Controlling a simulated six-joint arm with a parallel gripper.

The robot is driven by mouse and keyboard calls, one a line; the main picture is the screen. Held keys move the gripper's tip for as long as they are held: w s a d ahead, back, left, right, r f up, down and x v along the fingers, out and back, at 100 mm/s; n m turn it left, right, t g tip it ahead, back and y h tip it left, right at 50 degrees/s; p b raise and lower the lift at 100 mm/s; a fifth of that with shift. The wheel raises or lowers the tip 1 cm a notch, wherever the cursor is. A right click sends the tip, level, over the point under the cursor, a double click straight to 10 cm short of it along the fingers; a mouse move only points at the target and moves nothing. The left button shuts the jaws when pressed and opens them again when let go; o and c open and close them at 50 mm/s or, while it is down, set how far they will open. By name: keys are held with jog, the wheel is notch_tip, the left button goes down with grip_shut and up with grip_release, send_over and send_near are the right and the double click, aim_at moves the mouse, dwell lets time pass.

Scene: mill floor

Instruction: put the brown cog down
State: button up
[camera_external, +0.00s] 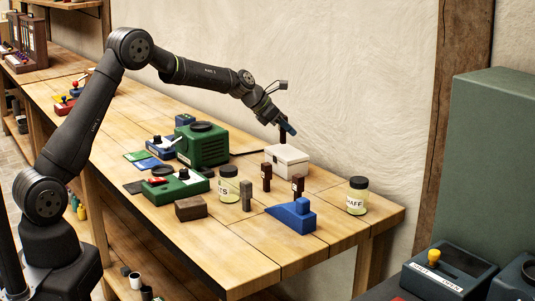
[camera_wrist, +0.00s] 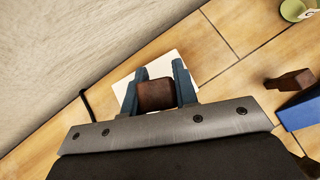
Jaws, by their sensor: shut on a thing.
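My gripper (camera_external: 287,128) is shut on a brown cog (camera_external: 283,137), a small dark brown block that hangs below the fingers above the white box. In the wrist view the blue fingers of my gripper (camera_wrist: 157,92) stand on either side of the brown cog (camera_wrist: 156,95). The white box (camera_external: 287,161) has a closed-looking lid and stands on the bench. Its pale top also shows behind the cog in the wrist view (camera_wrist: 175,62). From outside, the cog looks slightly above the lid; I cannot tell whether it touches.
Two labelled jars (camera_external: 228,184) (camera_external: 357,196), a brown block (camera_external: 190,208) and a green machine (camera_external: 203,145) share the bench (camera_external: 240,260). The wall (camera_external: 340,90) is close behind.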

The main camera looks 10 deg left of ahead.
aim_at(281, 133)
jog(key=shift+f, duration=1.9)
jog(key=shift+f, duration=0.1)
jog(key=o, duration=0.9)
jog(key=shift+o, duration=0.3)
jog(key=shift+a+r, duration=0.1)
jog(key=shift+r, duration=0.2)
jog(key=v, duration=1.1)
jog(key=shift+a+r, duration=0.2)
jog(key=shift+a, duration=0.05)
jog(key=shift+d+f, duration=0.1)
